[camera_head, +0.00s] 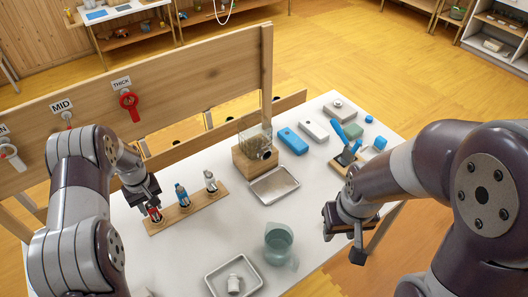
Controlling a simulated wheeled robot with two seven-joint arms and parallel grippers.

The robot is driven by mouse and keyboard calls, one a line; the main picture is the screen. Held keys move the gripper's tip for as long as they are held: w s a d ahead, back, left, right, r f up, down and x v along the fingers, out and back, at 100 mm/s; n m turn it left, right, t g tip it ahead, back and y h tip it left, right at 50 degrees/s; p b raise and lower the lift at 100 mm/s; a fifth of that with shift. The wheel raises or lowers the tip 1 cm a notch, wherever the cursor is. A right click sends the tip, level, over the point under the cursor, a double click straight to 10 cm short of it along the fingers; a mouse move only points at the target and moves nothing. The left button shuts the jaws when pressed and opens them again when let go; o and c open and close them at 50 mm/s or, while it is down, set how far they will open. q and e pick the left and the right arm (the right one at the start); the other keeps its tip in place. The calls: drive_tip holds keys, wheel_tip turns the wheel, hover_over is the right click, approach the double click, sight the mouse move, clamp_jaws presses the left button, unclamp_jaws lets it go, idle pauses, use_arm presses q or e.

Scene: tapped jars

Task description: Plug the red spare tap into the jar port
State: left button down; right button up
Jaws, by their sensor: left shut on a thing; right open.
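The red spare tap (154,215) is at the left end of a wooden rack (190,214), mostly hidden by my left gripper (150,205), which is shut on it. I cannot tell whether the tap is clear of its rack hole. A blue tap (182,195) and a grey-white tap (210,182) stand upright in the same rack. The clear jar (252,136) with tan contents stands on a wooden block (251,164) at the middle of the table. Its dark round port (265,154) faces the front right. My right gripper (345,238) is open and empty over the table's right edge.
A metal tray (274,198) lies in front of the jar. A glass pitcher (279,243) and a tray (212,283) with a white fitting (234,284) are nearer. Blue and white boxes (293,140) stand behind right.

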use_arm(q)
drive_tip(key=shift+r, duration=0.2)
drive_tip(key=shift+r+p, duration=0.9)
drive_tip(key=shift+r, duration=0.25)
wheel_tip(320, 180, up, 6)
drive_tip(key=p, duration=0.4)
drive_tip(key=shift+r+p, duration=0.2)
drive_tip(key=shift+p, duration=0.2)
drive_tip(key=shift+f, duration=0.1)
